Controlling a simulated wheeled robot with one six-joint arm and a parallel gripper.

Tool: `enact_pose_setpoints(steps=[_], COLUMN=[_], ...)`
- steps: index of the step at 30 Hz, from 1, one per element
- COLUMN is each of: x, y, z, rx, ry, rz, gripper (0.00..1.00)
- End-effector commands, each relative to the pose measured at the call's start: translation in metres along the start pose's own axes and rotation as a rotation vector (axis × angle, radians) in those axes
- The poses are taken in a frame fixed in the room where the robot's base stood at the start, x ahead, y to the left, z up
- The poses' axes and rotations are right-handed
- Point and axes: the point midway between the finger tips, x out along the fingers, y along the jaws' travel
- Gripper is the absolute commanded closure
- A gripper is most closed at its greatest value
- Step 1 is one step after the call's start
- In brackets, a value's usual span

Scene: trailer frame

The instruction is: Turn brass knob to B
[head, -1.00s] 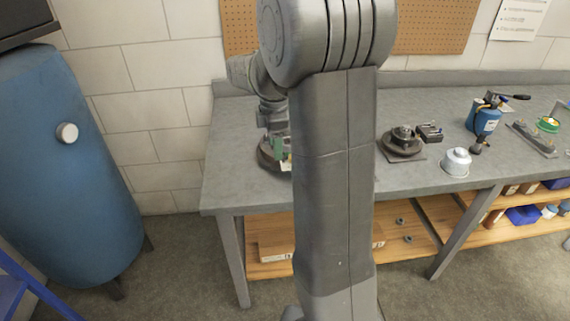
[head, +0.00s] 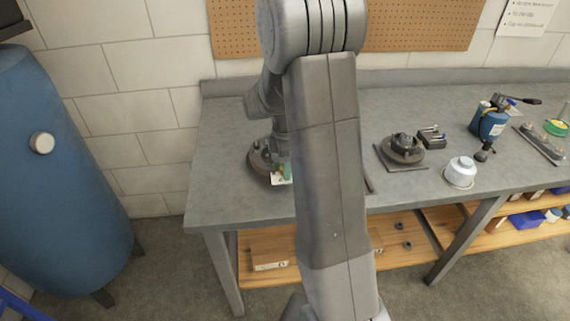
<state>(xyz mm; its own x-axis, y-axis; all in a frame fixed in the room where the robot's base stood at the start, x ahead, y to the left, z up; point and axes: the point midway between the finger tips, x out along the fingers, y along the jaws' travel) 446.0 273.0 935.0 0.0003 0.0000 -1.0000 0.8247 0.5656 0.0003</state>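A dark round fixture (head: 260,160) with a brownish rim sits on the left part of the grey workbench. A white label (head: 281,177) and a small green part (head: 287,169) show at its right side. My arm's link covers much of this area. I cannot make out a brass knob or a mark B. The end of my arm comes down over the fixture, with my gripper (head: 280,158) low beside or above it. Its fingers are too hidden and small to tell whether they touch anything.
The grey workbench (head: 230,190) runs along the wall. A second round dark fixture (head: 403,148), a black block (head: 432,137), a white-grey pot (head: 460,172) and a blue torch canister (head: 489,123) stand to the right. A blue tank (head: 62,190) stands at left.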

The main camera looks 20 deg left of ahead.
Motion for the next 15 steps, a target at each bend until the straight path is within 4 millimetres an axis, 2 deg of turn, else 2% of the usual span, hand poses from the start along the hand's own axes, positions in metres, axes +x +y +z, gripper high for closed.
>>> enact_pose_setpoints(steps=[1, 6, 15], x=[-0.0001, -0.0003, -0.0003], y=[0.0001, 0.0001, 0.0002], z=[0.0000, 0.0000, 0.0000], rx=[0.000, 0.000, 0.032], ry=[0.000, 0.000, 0.000], rz=[0.000, 0.000, 0.000], gripper=[0.63, 0.94, 0.94])
